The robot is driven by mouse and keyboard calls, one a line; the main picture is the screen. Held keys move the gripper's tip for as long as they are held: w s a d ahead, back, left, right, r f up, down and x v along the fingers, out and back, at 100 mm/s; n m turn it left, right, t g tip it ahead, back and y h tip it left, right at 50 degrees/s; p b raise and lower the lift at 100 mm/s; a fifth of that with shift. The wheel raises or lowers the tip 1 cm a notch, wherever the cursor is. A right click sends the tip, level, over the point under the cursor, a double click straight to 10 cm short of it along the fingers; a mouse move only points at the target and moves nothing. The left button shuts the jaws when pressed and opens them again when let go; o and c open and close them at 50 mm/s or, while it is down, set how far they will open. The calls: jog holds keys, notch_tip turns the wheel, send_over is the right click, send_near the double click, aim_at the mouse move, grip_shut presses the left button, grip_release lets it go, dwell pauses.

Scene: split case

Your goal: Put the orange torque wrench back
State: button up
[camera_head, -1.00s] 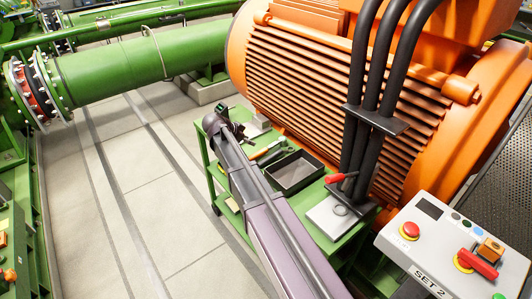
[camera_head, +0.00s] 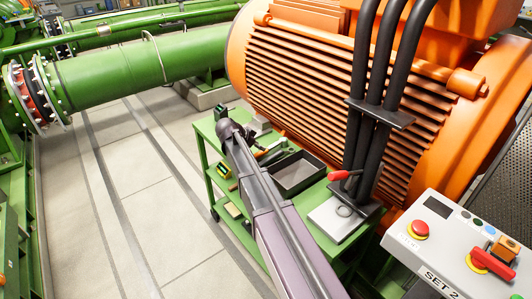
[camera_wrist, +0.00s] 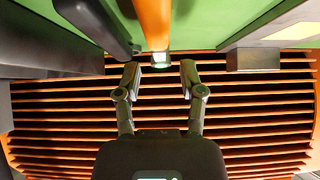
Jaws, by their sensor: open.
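An orange bar with a pale metal end, seemingly the torque wrench (camera_wrist: 154,24), shows in the wrist view at the top middle, over the green cart top. My gripper (camera_wrist: 161,78) is open and empty. Its two fingers are spread, and the orange bar's end lies just ahead of the gap between them. In the head view a small orange piece, likely the same wrench (camera_head: 274,145), lies on the green cart (camera_head: 205,131) beside a dark tray. My arm's end hides part of the cart top there, and the fingers are not clear.
The dark open tray (camera_head: 318,166) and a grey plate (camera_head: 330,222) sit on the cart. The large orange finned motor (camera_head: 330,90) stands close behind. A control box (camera_head: 425,262) is at lower right. The left floor is clear.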

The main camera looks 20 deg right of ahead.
aim_at(267, 152)
jog(key=shift+b+x, duration=1.3)
jog(key=shift+x, duration=0.45)
jog(key=shift+b+x, duration=0.55)
jog(key=shift+x, duration=0.35)
jog(key=shift+s, duration=0.1)
jog(key=shift+c, duration=0.2)
grip_shut()
